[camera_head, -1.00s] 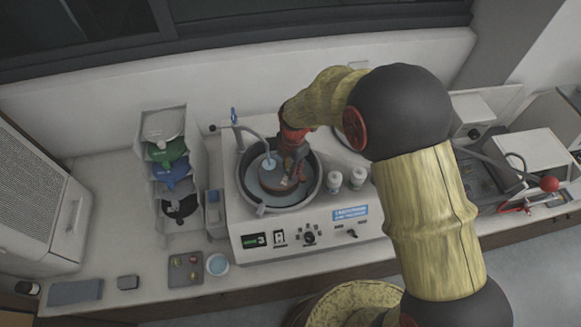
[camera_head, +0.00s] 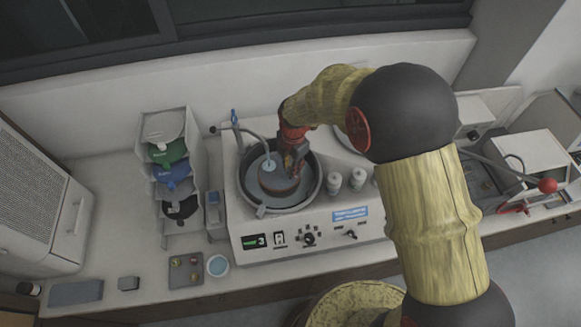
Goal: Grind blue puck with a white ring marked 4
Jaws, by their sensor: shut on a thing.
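The grinding machine (camera_head: 300,243) stands on the bench with a round bowl (camera_head: 318,190) at its left. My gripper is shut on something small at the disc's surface. The held thing is too small and too covered by the fingers to make out its colour, ring or number. A small tray (camera_head: 186,270) with several small round pieces lies in front of the rack; I cannot read any marks on them.
A rack (camera_head: 190,135) of grey, green, blue and black discs stands left of the machine. A round dish (camera_head: 217,265) is beside the tray. A lever with a red knob (camera_head: 547,186) is at far right.

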